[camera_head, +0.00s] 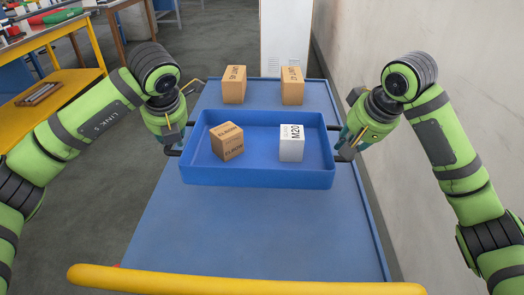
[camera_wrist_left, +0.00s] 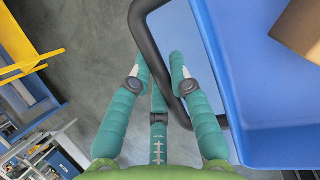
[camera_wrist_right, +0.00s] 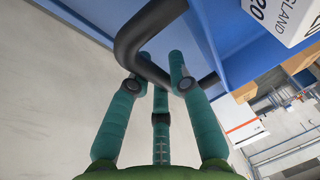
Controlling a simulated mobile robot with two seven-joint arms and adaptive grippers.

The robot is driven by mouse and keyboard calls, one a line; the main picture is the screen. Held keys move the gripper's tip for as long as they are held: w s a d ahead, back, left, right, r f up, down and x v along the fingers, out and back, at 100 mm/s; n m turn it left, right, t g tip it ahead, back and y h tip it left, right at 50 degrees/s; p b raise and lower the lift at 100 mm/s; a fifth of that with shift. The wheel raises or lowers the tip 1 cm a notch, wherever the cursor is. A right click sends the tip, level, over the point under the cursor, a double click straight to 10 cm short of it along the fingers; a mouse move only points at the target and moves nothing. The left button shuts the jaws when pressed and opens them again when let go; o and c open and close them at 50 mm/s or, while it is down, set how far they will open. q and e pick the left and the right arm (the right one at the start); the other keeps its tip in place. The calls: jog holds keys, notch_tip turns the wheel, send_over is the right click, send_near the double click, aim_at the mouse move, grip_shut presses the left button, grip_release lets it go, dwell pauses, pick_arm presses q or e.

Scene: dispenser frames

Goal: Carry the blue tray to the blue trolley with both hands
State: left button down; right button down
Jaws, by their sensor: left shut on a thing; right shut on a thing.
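The blue tray (camera_head: 255,180) is over the middle of the blue trolley (camera_head: 260,235) in the head view and looks level. I cannot tell whether it touches the trolley top. Inside it are a tilted brown box (camera_head: 227,142) and a white box (camera_head: 291,143) marked M20. My left gripper (camera_head: 174,147) is shut on the tray's left dark handle, which shows in the left wrist view (camera_wrist_left: 148,42). My right gripper (camera_head: 344,150) is shut on the right handle, which shows in the right wrist view (camera_wrist_right: 140,38).
Two brown boxes (camera_head: 234,85) (camera_head: 292,86) stand on the trolley's far end, behind the tray. The trolley's yellow bar (camera_head: 245,282) crosses the near end. A wall (camera_head: 440,40) runs close on the right. A yellow workbench (camera_head: 65,95) stands at the left. Bare trolley top lies nearer me.

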pick_arm(q)
jog(key=shift+a+f, duration=0.1)
jog(key=shift+f, duration=0.25)
pick_arm(e)
jog(key=shift+d+f, duration=0.15)
jog(key=shift+f, duration=0.2)
pick_arm(q)
jog(key=shift+f+b, duration=0.15)
jog(key=shift+b, duration=0.15)
pick_arm(e)
jog(key=shift+f, duration=0.15)
